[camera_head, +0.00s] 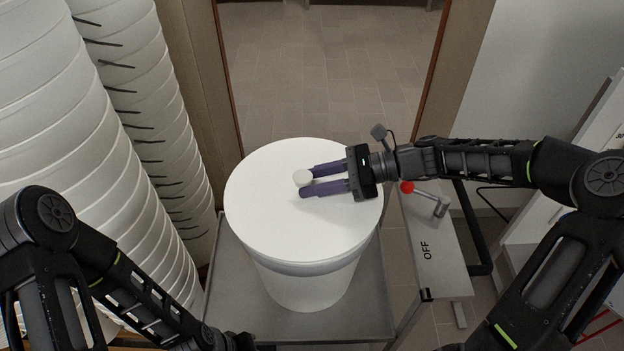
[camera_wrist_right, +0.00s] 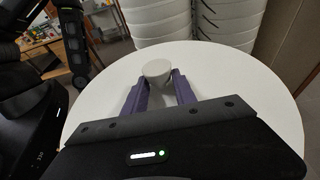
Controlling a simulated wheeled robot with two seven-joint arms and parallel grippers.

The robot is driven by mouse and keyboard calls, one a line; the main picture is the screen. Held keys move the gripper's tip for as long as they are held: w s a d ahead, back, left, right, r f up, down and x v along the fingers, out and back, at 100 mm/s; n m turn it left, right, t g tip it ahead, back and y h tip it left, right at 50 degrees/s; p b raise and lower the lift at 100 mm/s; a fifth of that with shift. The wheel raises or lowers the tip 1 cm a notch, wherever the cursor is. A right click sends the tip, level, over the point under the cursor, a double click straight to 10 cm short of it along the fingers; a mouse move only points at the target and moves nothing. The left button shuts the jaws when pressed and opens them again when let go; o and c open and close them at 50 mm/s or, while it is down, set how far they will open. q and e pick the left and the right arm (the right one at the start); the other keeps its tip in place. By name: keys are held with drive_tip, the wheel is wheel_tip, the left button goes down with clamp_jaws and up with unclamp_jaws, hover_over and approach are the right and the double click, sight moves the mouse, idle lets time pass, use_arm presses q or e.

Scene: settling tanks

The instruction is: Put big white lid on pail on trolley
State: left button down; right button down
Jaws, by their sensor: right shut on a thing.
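The big white lid (camera_head: 275,225) lies over the top of the white pail (camera_head: 307,286), covering its mouth; whether it is seated all round I cannot tell. The pail stands upright on the grey metal trolley (camera_head: 235,287). My right gripper (camera_head: 305,184) reaches in from the right over the lid, its purple fingers shut on the lid's round white knob (camera_head: 303,177). The knob (camera_wrist_right: 157,69) also shows between the fingers in the right wrist view, with the lid (camera_wrist_right: 240,90) spread below. My left arm is at the lower left of the head view; its fingers are out of sight.
Tall stacks of white pails (camera_head: 60,130) stand close on the left. A grey panel marked OFF (camera_head: 432,262) with a red-knobbed lever (camera_head: 425,193) is right of the trolley. A doorway with tiled floor (camera_head: 320,80) lies beyond.

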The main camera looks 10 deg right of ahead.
drive_tip(key=shift+d+r+p, duration=0.1)
drive_tip(key=shift+p, duration=0.4)
idle(0.8)
drive_tip(key=shift+f, duration=0.8)
idle(1.2)
idle(0.4)
drive_tip(key=shift+c, duration=2.2)
unclamp_jaws()
drive_tip(key=shift+r, duration=0.1)
